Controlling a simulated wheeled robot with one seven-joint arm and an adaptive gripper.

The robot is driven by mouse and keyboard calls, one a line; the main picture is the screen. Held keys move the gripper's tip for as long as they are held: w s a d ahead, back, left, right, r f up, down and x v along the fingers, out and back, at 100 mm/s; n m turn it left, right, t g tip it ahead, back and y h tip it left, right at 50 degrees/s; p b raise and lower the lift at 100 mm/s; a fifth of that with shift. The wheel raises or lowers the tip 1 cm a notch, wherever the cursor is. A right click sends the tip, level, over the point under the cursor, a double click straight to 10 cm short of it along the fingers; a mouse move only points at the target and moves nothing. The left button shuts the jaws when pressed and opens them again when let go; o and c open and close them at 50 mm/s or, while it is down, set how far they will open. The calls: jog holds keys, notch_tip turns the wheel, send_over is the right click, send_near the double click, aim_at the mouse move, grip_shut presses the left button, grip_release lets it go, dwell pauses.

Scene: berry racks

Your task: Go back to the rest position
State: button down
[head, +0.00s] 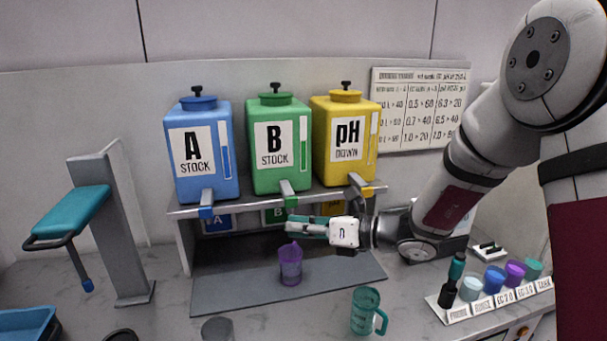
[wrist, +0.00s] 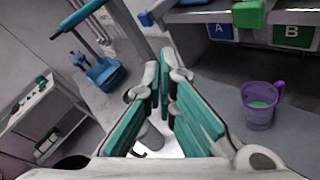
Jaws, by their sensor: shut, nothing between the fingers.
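My gripper (head: 292,228) is shut and empty in the head view. It points left, in front of the shelf's front edge and above the purple jug (head: 290,264). In the wrist view its teal-padded fingers (wrist: 162,82) meet at the tips. The purple jug stands upright on the grey mat under the shelf, apart from the gripper. In the wrist view the jug (wrist: 259,117) is to the right of the fingers and has green liquid in it.
Blue A (head: 225,185), green B (head: 280,182) and yellow pH (head: 365,172) tanks stand on the shelf with taps at its edge. A teal mug (head: 364,318) stands on the front counter. A labelled rack (head: 487,306) of cups is at right. A grey post (head: 118,230) with a teal lever stands at left.

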jog(key=s+d+r+n+g+h, duration=0.2)
jog(key=s+r+n+g+h, duration=0.1)
jog(key=s+n, duration=0.55)
jog(key=s+d+r+n+g+h, duration=0.2)
jog(key=s+d+r+n, duration=0.1)
jog(key=s+n, duration=0.6)
jog(key=s+d+r+n+t+h, duration=0.1)
jog(key=s+d+n+h, duration=0.3)
jog(key=d, duration=0.4)
jog(key=s+d+r+n+t+h, duration=0.2)
jog(key=s+d+n+h, duration=0.3)
jog(key=d, duration=0.4)
jog(key=shift+s+r+n+t+h, duration=0.3)
jog(key=shift+s+n+t, duration=0.4)
jog(key=shift+s, duration=0.25)
jog(key=shift+a, duration=0.1)
